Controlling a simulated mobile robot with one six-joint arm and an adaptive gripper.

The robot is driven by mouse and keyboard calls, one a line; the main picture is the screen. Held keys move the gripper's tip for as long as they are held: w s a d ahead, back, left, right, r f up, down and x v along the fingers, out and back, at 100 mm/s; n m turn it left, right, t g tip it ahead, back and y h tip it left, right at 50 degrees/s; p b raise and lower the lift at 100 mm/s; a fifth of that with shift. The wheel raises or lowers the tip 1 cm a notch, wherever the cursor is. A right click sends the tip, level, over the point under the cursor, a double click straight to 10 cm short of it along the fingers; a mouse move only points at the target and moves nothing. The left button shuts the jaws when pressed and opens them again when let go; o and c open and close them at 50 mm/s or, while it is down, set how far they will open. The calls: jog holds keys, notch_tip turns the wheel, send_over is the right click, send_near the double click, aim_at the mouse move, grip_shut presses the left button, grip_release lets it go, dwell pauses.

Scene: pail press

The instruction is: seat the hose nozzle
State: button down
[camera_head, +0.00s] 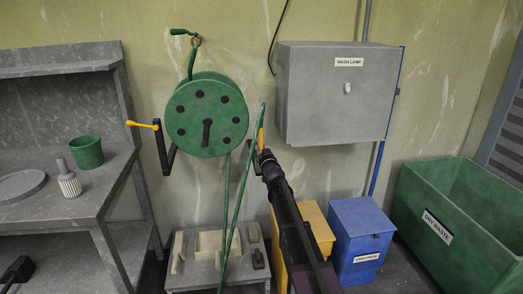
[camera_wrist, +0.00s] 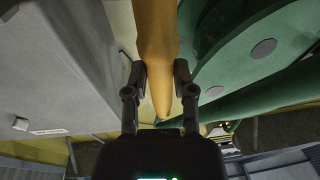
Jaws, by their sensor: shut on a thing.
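My gripper (camera_head: 259,150) is shut on a yellow-orange tapered piece, which looks like the hose nozzle (camera_head: 261,132). In the wrist view my gripper (camera_wrist: 160,76) has a finger on each side of the nozzle (camera_wrist: 156,35), and its narrow tip shows between the fingers. The green hose (camera_head: 240,185) rises from below to beside the nozzle. The round green hose reel (camera_head: 190,115) is on the wall just left of my gripper and fills the right of the wrist view (camera_wrist: 225,55). A black bracket (camera_head: 252,162) at the reel's right side is partly hidden.
A grey wash lamp box (camera_head: 325,95) hangs close above right. A yellow handle (camera_head: 143,125) sticks out left of the reel. A workbench (camera_head: 95,195) stands left. A yellow bin (camera_head: 318,228), blue bin (camera_head: 362,225) and green dry waste bin (camera_head: 450,195) stand right.

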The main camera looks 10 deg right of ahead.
jog(key=shift+f+b, duration=1.05)
jog(key=shift+f, duration=0.1)
jog(key=shift+c, duration=1.8)
grip_release()
jog(key=shift+s, duration=0.1)
